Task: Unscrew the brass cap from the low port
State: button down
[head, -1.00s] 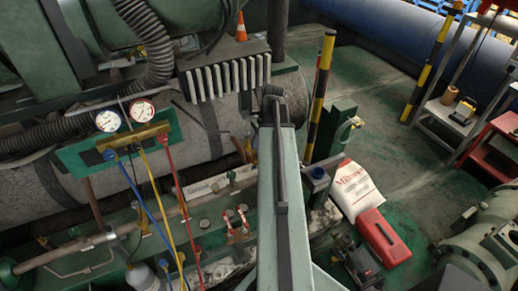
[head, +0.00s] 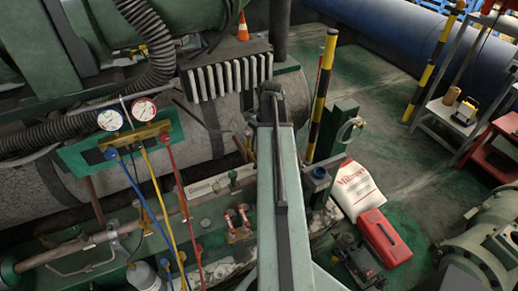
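The gauge manifold (head: 127,146) hangs on a green plate at left, with two round dials, a brass-coloured bar and blue, yellow and red hoses running down. The hoses pass in front of the green pipework base (head: 218,211), which carries several small fittings and two red-handled valves (head: 237,220). The low port and its brass cap are too small or too covered for me to pick out. My arm's grey-green link stands upright in the middle and hides part of the base. My gripper does not show.
A black-and-yellow post (head: 323,95) stands right of my arm. A grey cart (head: 447,118) and a red stand (head: 495,145) are at right. Open floor lies between.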

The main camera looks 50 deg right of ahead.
aim_at(256, 152)
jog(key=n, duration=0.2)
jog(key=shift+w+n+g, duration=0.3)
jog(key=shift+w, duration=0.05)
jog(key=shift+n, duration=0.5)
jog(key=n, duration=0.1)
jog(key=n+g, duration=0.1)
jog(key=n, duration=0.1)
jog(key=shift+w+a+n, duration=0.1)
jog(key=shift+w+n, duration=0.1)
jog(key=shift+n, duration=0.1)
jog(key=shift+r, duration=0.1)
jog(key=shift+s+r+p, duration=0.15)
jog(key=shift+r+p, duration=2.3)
jog(key=shift+p, duration=0.15)
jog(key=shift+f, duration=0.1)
